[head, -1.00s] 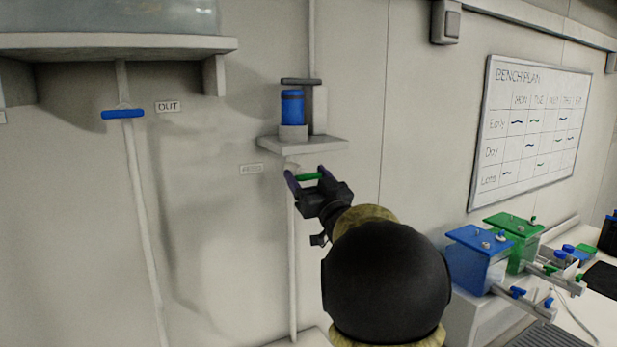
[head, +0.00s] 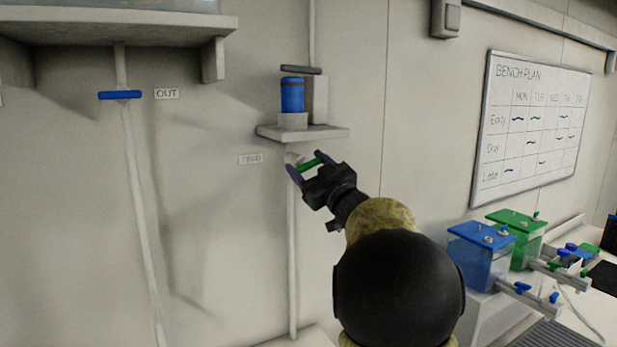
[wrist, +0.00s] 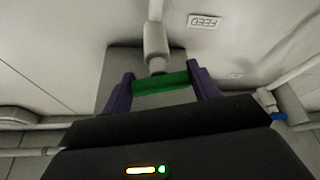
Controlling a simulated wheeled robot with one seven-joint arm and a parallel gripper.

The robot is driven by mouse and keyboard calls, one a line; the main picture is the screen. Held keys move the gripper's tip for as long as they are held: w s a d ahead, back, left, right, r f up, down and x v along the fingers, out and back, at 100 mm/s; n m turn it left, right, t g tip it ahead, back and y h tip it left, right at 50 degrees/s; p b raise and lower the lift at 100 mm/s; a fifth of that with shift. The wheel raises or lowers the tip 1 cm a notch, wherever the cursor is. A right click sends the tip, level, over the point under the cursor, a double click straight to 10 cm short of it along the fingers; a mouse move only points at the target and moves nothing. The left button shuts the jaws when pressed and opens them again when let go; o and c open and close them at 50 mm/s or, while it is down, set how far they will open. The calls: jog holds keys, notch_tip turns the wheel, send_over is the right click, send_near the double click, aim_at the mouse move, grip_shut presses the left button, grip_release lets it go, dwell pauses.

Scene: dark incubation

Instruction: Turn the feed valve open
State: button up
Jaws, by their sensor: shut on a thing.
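The feed valve's green handle (head: 309,165) sits on the pipe just below the small wall shelf, beside the FEED label (head: 250,159). My gripper (head: 307,168) is shut on this handle, with a purple finger at each end. In the head view the handle is tilted, its right end higher. In the wrist view the green handle (wrist: 161,86) spans between the two purple fingers, in front of the pale valve body (wrist: 156,45). The FEED label (wrist: 204,21) appears upside down there. My arm hides part of the wall below.
A blue canister (head: 292,95) stands on the small shelf (head: 302,132) right above my gripper. A blue OUT valve handle (head: 120,95) is on another pipe at left. Blue (head: 478,260) and green (head: 516,222) boxes stand on the bench at right.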

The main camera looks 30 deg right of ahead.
jog(key=n+y+b, duration=0.1)
jog(key=n, duration=0.1)
jog(key=n+g+y+b, duration=0.1)
jog(key=n, duration=0.2)
jog(key=shift+f+y, duration=0.15)
jog(key=shift+y, duration=0.15)
jog(key=n+g+y, duration=0.1)
jog(key=n+g, duration=0.1)
jog(key=n, duration=0.2)
jog(key=shift+n+b, duration=0.3)
jog(key=shift+b, duration=0.05)
jog(key=n, duration=0.2)
jog(key=n+g, duration=0.1)
jog(key=n, duration=0.1)
jog(key=shift+n+g+y, duration=0.3)
jog(key=shift+n+y, duration=0.1)
jog(key=shift+n+g, duration=0.5)
jog(key=shift+n, duration=0.7)
jog(key=shift+h, duration=0.3)
jog(key=o, duration=1)
